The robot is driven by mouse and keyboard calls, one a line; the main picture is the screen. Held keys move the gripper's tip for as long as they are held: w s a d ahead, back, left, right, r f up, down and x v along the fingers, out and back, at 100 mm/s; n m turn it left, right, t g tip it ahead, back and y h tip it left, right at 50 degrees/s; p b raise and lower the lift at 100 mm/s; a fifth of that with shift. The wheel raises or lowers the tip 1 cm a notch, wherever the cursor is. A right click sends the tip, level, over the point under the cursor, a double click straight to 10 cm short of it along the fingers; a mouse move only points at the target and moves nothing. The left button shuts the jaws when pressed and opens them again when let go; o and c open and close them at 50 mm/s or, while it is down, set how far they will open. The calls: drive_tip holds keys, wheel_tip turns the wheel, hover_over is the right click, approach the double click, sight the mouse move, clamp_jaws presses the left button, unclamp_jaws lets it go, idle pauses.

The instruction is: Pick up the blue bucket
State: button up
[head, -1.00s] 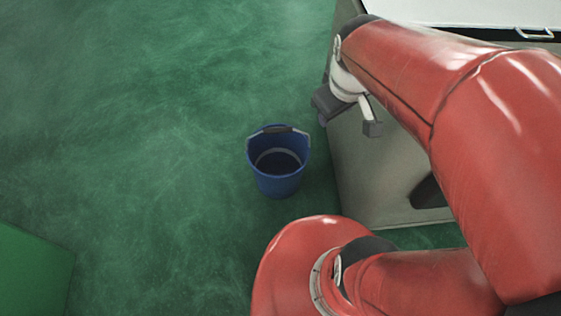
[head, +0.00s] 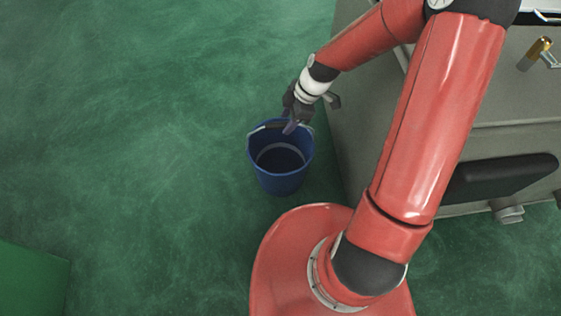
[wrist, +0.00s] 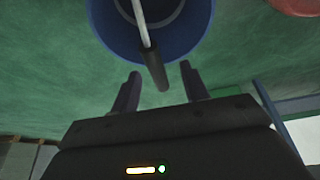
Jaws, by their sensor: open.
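The blue bucket (head: 281,180) stands upright on the green floor in the head view, with its handle with a dark grip (head: 272,127) near the rim's far side. My gripper (head: 291,128) is at the bucket's far rim, pointing down toward the handle. In the wrist view, the bucket (wrist: 105,22) is at the top, and its pale handle bar runs down to the dark grip (wrist: 155,70). My gripper (wrist: 158,84) is open, and the grip's end appears between its two fingers. I cannot tell whether they touch it.
A grey cabinet (head: 345,150) stands close to the right of the bucket, with a dark pad (head: 500,178) on its front and a brass piece (head: 540,48) at upper right. A green block (head: 32,285) is at lower left. The floor left of the bucket is clear.

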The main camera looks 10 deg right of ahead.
sight(281, 123)
drive_tip(key=x, duration=0.5)
drive_tip(key=shift+w+a+f+b, duration=0.25)
drive_tip(key=shift+w+a+b, duration=0.05)
drive_tip(key=shift+a+b, duration=0.15)
clamp_jaws()
idle(1.0)
